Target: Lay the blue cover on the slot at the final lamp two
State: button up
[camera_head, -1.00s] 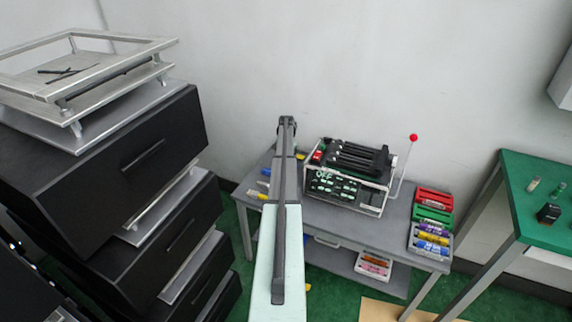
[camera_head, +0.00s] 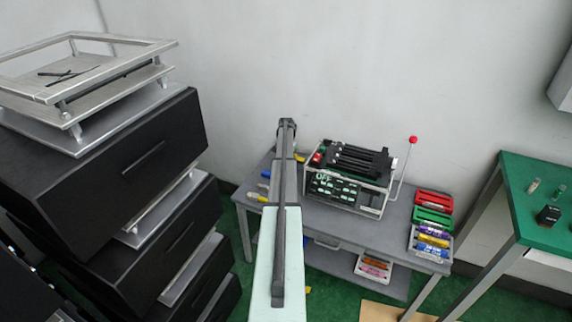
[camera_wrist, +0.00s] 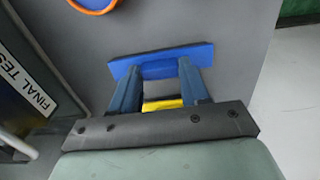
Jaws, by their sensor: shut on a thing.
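In the wrist view, my gripper (camera_wrist: 160,75) is shut on the blue cover (camera_wrist: 160,62), a flat bar that sticks out past both fingers. A grey surface lies beyond it. In the head view my arm hides the gripper and cover. A panel with a white "FINAL TEST" label (camera_wrist: 25,85) stands left of the fingers in the wrist view. The slot and lamp two cannot be made out.
A lever machine (camera_head: 350,175) with a red-knobbed rod stands on the grey table (camera_head: 385,235). Coloured racks (camera_head: 432,225) are at right. A yellow piece (camera_wrist: 162,104) shows between my fingers; an orange-rimmed blue thing (camera_wrist: 95,5) lies above. Black drawers (camera_head: 120,150) stand left.

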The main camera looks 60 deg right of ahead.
notch_tip(320, 180, up, 10)
jog(key=s+r+m, duration=0.5)
jog(key=s+r, duration=0.7)
jog(key=s, duration=0.2)
jog(key=s+a+r+n, duration=0.2)
jog(key=s, duration=0.7)
jog(key=s+a+r+n, duration=0.3)
jog(key=s, duration=0.7)
jog(key=shift+s+a+r, duration=0.15)
jog(key=shift+s+r, duration=0.05)
jog(key=shift+s, duration=0.1)
jog(key=shift+f, duration=0.25)
jog(key=shift+f, duration=2.65)
jog(key=shift+f, duration=1.2)
jog(key=o, duration=1.1)
